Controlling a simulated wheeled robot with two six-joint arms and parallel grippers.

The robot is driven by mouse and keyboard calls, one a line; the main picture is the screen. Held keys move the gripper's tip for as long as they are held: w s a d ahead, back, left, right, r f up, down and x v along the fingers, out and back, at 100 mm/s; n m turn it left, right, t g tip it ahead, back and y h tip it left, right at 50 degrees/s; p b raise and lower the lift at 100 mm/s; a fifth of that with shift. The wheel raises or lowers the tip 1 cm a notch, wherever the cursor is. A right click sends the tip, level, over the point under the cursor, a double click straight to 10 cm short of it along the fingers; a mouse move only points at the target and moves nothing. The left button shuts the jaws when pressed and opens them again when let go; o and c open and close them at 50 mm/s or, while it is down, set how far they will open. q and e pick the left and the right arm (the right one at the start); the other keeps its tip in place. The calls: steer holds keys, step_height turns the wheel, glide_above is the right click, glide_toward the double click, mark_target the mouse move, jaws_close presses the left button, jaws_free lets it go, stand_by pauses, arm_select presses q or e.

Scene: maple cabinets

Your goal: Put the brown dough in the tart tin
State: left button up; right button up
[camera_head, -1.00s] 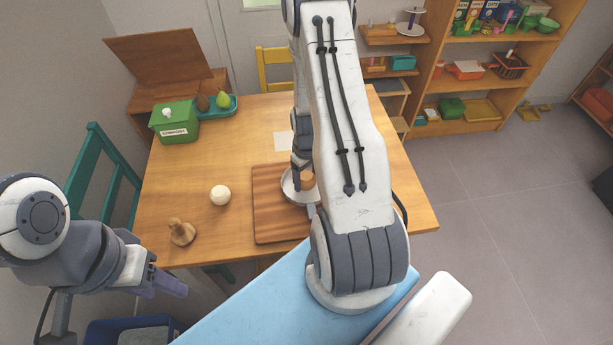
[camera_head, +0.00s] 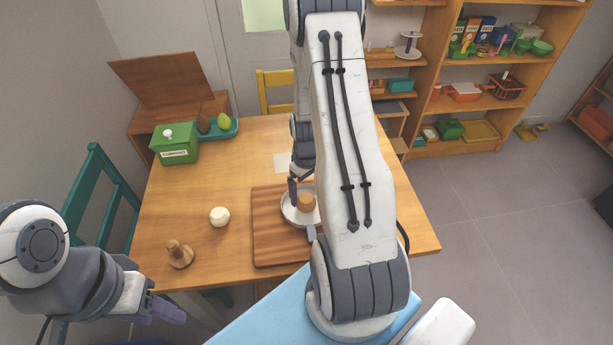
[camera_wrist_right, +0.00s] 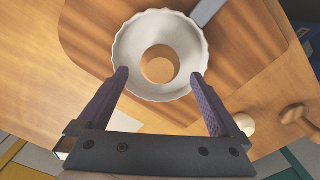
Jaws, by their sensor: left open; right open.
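The brown dough (camera_head: 306,202) is a small round-topped cylinder standing inside the tart tin (camera_head: 287,212), a pale dish with a fluted rim. In the right wrist view the dough (camera_wrist_right: 160,65) sits near the middle of the tin (camera_wrist_right: 128,45), with bare tin floor around it. My right gripper (camera_wrist_right: 160,76) is open, its fingers apart on either side over the tin's edge; nothing is between them in its grip. In the head view my right arm hides part of the tin. My left gripper (camera_head: 160,307) is open and empty, off the table's near left corner.
The tin stands on a wooden board (camera_head: 268,240) with a grey flat tool (camera_head: 312,235) beside it. A white ball (camera_head: 219,217) and a wooden knobbed piece (camera_head: 179,255) are left on the table. A green box (camera_head: 175,150) and teal tray (camera_head: 222,131) are behind.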

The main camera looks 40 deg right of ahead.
mark_target(306, 205)
step_height(306, 205, up, 7)
steer(key=s+a+r+n, duration=0.15)
steer(key=a+r, duration=0.35)
steer(key=a, duration=0.6)
steer(key=s+a+r+n, duration=0.15)
steer(key=a+r, duration=0.35)
steer(key=a, duration=0.5)
steer(key=s+a+r+n+y, duration=0.1)
steer(key=s+a+r+n, duration=0.2)
steer(key=s+a, duration=0.7)
steer(key=s+r, duration=0.1)
steer(key=s, duration=0.2)
steer(key=shift+s+r+n, duration=0.15)
steer(key=shift+r+n, duration=0.15)
steer(key=shift+n, duration=0.1)
